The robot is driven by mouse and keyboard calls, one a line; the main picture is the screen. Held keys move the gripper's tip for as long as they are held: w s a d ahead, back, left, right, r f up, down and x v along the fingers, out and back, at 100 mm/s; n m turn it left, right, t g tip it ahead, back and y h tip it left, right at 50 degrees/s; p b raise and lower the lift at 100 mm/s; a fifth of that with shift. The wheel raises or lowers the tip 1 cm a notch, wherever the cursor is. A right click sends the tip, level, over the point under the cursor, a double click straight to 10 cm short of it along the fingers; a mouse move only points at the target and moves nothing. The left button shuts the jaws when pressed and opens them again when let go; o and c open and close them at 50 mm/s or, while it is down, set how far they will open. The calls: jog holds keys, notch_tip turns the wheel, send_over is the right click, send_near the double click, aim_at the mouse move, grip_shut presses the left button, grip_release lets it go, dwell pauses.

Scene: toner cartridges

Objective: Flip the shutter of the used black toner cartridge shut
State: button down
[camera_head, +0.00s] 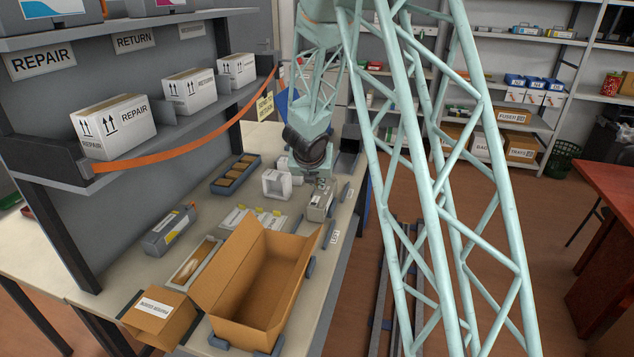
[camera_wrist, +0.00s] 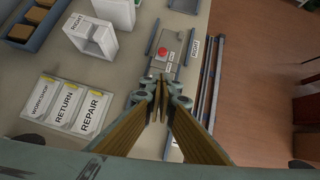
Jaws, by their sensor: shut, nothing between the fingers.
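My gripper (camera_wrist: 160,92) points down over the right part of the bench, its fingers together and empty. In the head view, my gripper (camera_head: 321,183) is partly hidden by my arm, just above a small grey boxy unit (camera_head: 319,207). In the wrist view, a flat grey fixture with a red button (camera_wrist: 163,52) lies just beyond the fingertips. A long grey cartridge-like body (camera_head: 170,232) with a yellow mark lies at the left of the bench, well apart from the gripper. I cannot tell which piece is the used black cartridge, nor make out its shutter.
A white frame (camera_wrist: 97,37) stands left of the gripper. A tray of cards (camera_wrist: 68,104) reading WORKSHOP, RETURN and REPAIR lies nearer. An open cardboard box (camera_head: 250,285) fills the bench's near end. An orange strap (camera_head: 200,143) spans the shelf front above.

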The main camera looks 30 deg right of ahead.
jog(key=b+x, duration=0.1)
jog(key=x, duration=0.5)
jog(key=shift+w+d+f, duration=0.1)
jog(key=shift+w+f, duration=0.05)
jog(key=shift+f, duration=0.05)
jog(key=shift+w+d+p, duration=0.3)
jog(key=shift+w+d, duration=0.15)
jog(key=shift+w, duration=0.3)
jog(key=shift+w+d+f, duration=0.35)
jog(key=shift+w+d, duration=0.25)
jog(key=shift+w, duration=0.25)
jog(key=shift+w, duration=0.1)
